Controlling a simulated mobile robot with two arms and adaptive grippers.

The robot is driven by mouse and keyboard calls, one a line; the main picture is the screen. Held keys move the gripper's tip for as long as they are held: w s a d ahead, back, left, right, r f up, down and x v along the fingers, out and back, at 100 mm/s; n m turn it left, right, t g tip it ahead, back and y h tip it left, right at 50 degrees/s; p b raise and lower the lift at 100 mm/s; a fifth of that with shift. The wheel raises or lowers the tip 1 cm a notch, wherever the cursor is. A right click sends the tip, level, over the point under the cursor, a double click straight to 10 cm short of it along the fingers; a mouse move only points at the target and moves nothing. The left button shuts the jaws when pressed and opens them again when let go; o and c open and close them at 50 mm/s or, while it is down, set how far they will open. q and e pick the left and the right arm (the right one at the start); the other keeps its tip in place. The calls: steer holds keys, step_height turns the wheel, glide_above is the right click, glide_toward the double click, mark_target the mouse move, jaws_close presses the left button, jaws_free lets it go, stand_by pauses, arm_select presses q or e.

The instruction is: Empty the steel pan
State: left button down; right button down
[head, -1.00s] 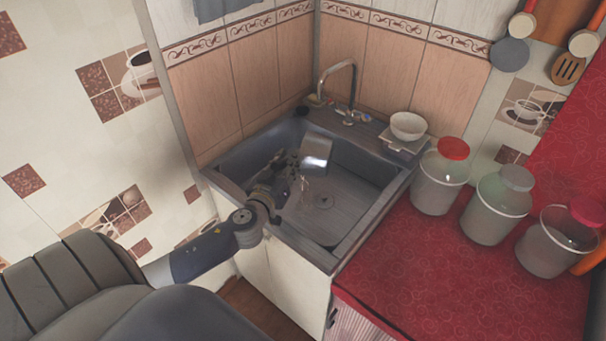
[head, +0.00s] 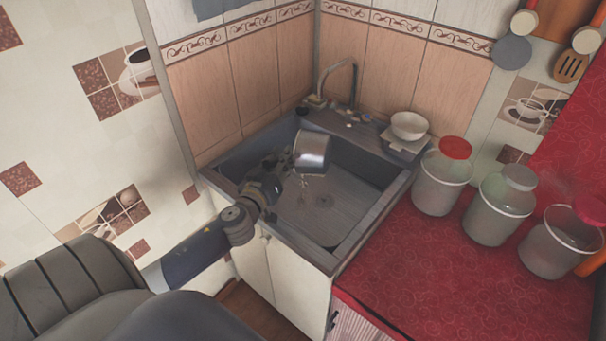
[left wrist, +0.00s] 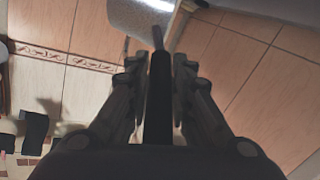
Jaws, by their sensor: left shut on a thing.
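The steel pan (head: 312,152) hangs tilted over the sink (head: 345,205) in the head view. My left gripper (head: 284,165) is shut on its dark handle, to the left of the pan. In the left wrist view the handle (left wrist: 158,105) runs between the fingers of my left gripper (left wrist: 158,72), and part of the pan's grey body (left wrist: 143,18) shows at the top. A thin pale trickle (head: 303,181) shows below the pan, above the basin floor. The pan's inside cannot be made out. My right gripper is not in view.
The faucet (head: 353,82) stands at the back of the sink. A white bowl (head: 408,126) sits on the sink's right ledge. Several lidded jars, one red-lidded (head: 443,180), stand on the red counter (head: 440,270). Tiled walls close in behind and left.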

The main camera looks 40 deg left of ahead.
arm_select(q)
steer(key=shift+s+a+n+b, duration=0.3)
steer(key=shift+a+n+b, duration=0.3)
steer(key=shift+a, duration=0.35)
steer(key=s+a+f+n+t+b, duration=0.1)
steer(key=s+a+f+n+b, duration=0.1)
steer(key=a+f+n, duration=0.4)
steer(key=shift+s+a+n, duration=0.35)
steer(key=shift+a+n, duration=0.6)
steer(key=shift+n, duration=0.25)
stand_by(0.7)
stand_by(0.8)
